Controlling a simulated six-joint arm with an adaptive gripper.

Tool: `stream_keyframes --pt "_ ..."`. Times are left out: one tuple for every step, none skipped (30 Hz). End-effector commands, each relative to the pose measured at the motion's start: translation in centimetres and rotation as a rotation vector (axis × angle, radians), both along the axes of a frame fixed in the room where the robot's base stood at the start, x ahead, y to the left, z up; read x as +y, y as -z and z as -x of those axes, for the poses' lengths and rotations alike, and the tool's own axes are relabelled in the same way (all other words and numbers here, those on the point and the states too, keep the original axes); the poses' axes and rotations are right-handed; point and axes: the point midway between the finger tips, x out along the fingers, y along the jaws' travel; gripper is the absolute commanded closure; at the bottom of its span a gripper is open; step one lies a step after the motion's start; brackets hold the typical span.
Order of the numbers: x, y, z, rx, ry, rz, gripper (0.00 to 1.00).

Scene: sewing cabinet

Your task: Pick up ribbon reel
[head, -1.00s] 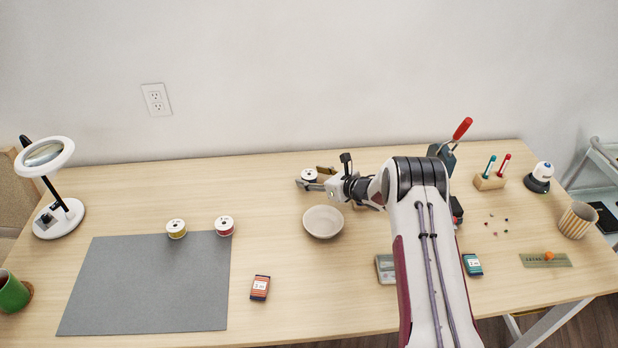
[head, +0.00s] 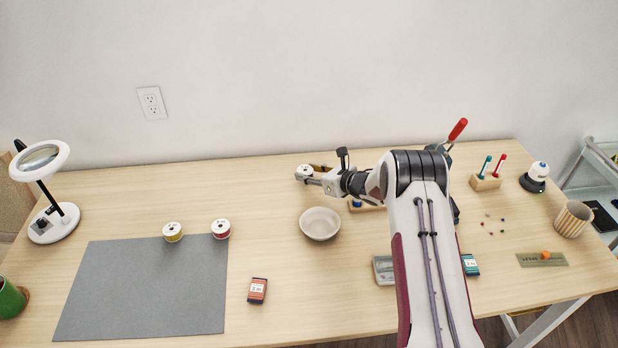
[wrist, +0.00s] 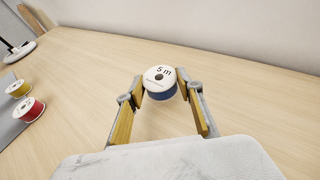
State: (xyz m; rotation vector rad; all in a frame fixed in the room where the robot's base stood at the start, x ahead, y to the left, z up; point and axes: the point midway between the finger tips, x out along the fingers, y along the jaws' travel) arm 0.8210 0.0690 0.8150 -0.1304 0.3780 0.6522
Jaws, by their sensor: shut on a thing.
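The ribbon reel (wrist: 160,83) has a white top face marked "5 m" and a blue band below. It sits between the two fingertips of my gripper (wrist: 163,88) in the wrist view, and both fingers touch its sides. In the head view the reel (head: 304,171) shows at the far end of my arm, near the back of the table, with my gripper (head: 311,176) shut on it. The reel looks upright. I cannot tell its exact height over the table.
A yellow reel (head: 172,232) and a red reel (head: 221,229) stand at the back edge of the grey mat (head: 140,290). A bowl (head: 319,223) stands in front of my gripper. A tan holder (head: 368,207) is partly hidden behind my arm. Bare table lies left of the bowl.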

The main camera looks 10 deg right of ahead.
Motion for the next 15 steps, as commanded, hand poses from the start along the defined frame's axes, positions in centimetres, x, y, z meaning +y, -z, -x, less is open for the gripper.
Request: stream_keyframes --pt "0.0 -0.8 0.0 -0.001 0.0 0.0 0.8" --pt "0.0 -1.2 0.0 -0.002 -0.001 0.001 0.8" --pt "0.0 -1.7 0.0 -0.003 -0.001 0.001 0.8" --pt "0.0 -2.1 0.0 -0.003 -0.001 0.0 0.8" --pt "0.0 -2.6 0.0 -0.003 -0.001 0.0 0.8" --pt "0.0 -3.1 0.0 -0.002 0.0 0.0 0.8" --pt "0.0 -3.5 0.0 -0.002 0.0 0.0 0.8" --pt "0.0 -3.9 0.0 -0.002 -0.002 0.001 0.8" --pt "0.0 -4.4 0.0 -0.002 -0.002 0.0 0.8" --pt "0.0 -4.8 0.0 -0.003 -0.001 0.0 0.8" --pt "0.0 -5.1 0.0 -0.001 0.0 0.0 0.8" --pt "0.0 -5.6 0.0 -0.001 0.0 0.0 0.8" --pt "0.0 -5.9 0.0 -0.003 -0.001 0.0 0.8" --pt "0.0 -6.2 0.0 -0.002 -0.001 0.001 0.8" --pt "0.0 -6.5 0.0 -0.001 0.0 0.0 0.8"
